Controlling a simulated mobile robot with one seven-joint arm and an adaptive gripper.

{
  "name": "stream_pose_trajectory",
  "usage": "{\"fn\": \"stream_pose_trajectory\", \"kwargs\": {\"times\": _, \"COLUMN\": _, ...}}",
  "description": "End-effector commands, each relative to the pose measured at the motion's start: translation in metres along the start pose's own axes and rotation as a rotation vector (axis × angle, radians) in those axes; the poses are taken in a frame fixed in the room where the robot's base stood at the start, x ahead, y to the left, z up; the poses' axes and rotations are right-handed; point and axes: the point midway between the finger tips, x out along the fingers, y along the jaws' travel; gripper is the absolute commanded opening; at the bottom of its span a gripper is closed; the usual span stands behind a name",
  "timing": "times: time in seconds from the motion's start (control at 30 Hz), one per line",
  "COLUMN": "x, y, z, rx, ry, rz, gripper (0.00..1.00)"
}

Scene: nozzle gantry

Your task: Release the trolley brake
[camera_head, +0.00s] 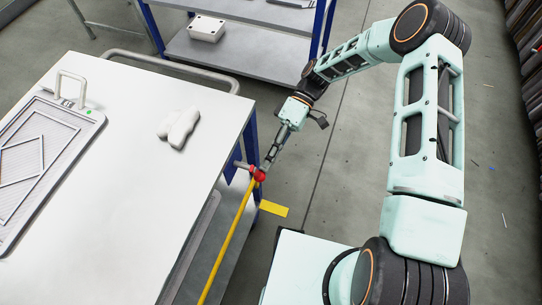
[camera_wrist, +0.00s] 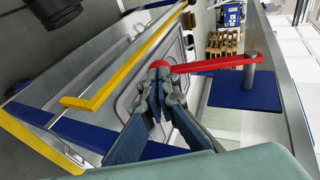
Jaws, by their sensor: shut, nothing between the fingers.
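A red brake lever (camera_wrist: 215,64) runs from a grey post to a red rounded end close to my fingertips in the wrist view. In the head view its red end (camera_head: 259,175) shows beside the trolley's right edge. My gripper (camera_head: 267,165) reaches down to this red end; its fingers (camera_wrist: 158,75) are shut with nothing between them. The tips are at or against the red end; I cannot tell if they touch. The white-topped trolley (camera_head: 120,190) stands to the left in the head view. The fingers partly hide the lever's end.
A yellow bar (camera_head: 228,240) runs along the trolley's side, below the red end. A yellow plate (camera_head: 273,208) lies low beside it. A tray (camera_head: 85,128) and a white object (camera_head: 180,128) are on the top. A grey shelf (camera_head: 245,50) stands behind.

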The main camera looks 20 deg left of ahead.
Motion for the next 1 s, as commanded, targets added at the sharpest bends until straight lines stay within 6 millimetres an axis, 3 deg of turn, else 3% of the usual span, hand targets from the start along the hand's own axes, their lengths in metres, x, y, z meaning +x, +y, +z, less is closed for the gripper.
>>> {"fn": "stream_pose_trajectory", "kwargs": {"times": 0.03, "x": 0.008, "y": 0.008, "z": 0.001, "rx": 0.008, "ry": 0.001, "rz": -0.041, "gripper": 0.0}}
{"fn": "stream_pose_trajectory", "kwargs": {"times": 0.4, "x": 0.029, "y": 0.005, "z": 0.006, "rx": 0.046, "ry": 0.0, "rz": -0.241, "gripper": 0.0}}
{"fn": "stream_pose_trajectory", "kwargs": {"times": 1.0, "x": 0.034, "y": 0.001, "z": 0.007, "rx": 0.058, "ry": -0.001, "rz": -0.296, "gripper": 0.0}}
